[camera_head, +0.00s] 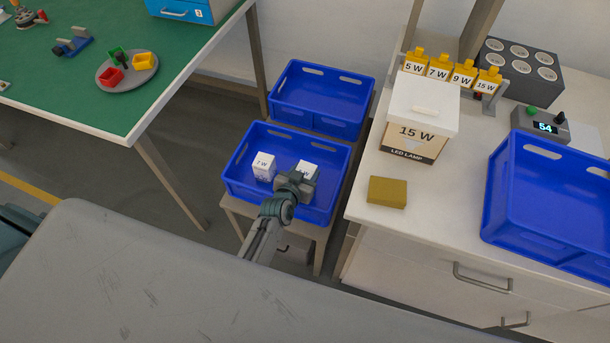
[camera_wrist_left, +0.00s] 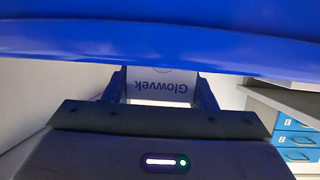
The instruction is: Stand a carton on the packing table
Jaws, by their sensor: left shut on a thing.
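A small white carton (camera_head: 308,166) shows just past my left gripper (camera_head: 297,181), in or just above the front blue crate (camera_head: 236,186). My left gripper is shut on this carton. In the left wrist view the carton (camera_wrist_left: 161,84) sits between the two fingers, with the word "Glowvek" upside down; the blue crate fills the top of that view. Another small white carton (camera_head: 263,167), marked "7 W", stands upright in the same crate, to the left of the held one. My right gripper is not in view.
A second blue crate (camera_head: 318,122) stands behind. On the white counter (camera_head: 375,225) at right are a large "15 W" LED lamp box (camera_head: 418,120), a tan block (camera_head: 387,192), yellow wattage-marked holders (camera_head: 438,68) and another blue crate (camera_head: 560,246). A green-topped table (camera_head: 60,80) stands at left.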

